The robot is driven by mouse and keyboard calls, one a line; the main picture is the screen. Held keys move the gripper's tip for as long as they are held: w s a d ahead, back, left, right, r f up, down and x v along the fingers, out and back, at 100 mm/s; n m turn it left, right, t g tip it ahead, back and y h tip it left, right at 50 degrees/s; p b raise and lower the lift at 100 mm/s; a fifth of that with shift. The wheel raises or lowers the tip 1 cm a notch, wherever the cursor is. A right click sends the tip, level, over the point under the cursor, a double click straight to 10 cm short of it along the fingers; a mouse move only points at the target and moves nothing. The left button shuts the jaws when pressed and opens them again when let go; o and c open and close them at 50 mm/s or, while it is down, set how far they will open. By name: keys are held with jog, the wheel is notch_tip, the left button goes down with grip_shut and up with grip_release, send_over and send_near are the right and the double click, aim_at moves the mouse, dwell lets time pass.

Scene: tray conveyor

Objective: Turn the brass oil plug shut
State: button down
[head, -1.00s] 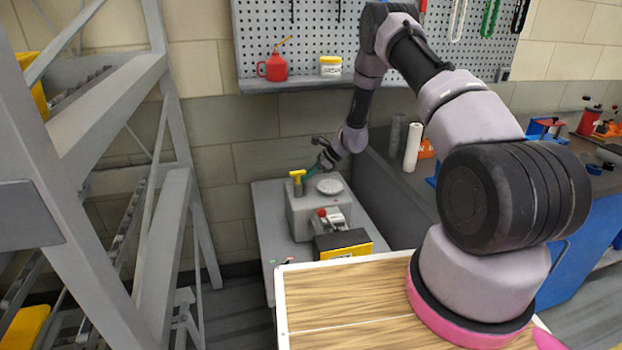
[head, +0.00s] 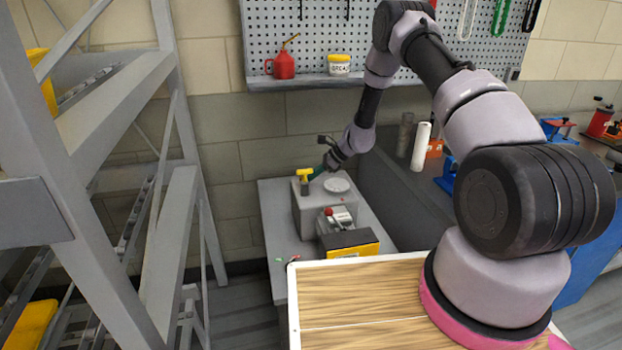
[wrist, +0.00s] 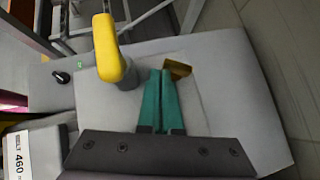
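The brass oil plug (wrist: 179,68) shows in the wrist view as a small brass piece on the grey top of the machine housing (wrist: 225,95). My gripper (wrist: 161,73) has teal fingers that lie side by side with only a thin line between them. Their tips are at the plug and hide part of it. The visible brass sticks out beyond the tips, mostly to the right. I cannot tell if they touch it. In the head view my gripper (head: 318,171) is low over the housing (head: 316,212), and the plug cannot be made out.
A yellow handle (wrist: 110,62) stands upright just left of the fingers; it also shows in the head view (head: 304,174).

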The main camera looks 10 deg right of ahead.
jog(key=shift+s+a, duration=0.35)
jog(key=shift+a, duration=0.1)
dwell(0.6)
jog(key=shift+w, duration=0.15)
jog(key=shift+w+d, duration=0.1)
jog(key=shift+w, duration=0.5)
jog(key=shift+w+d, duration=0.1)
jog(key=shift+w+r, duration=0.1)
jog(key=shift+d+r, duration=0.1)
jog(key=shift+d, duration=0.05)
jog(key=v, duration=1)
jog(key=shift+s, duration=0.25)
jog(key=shift+r, duration=0.15)
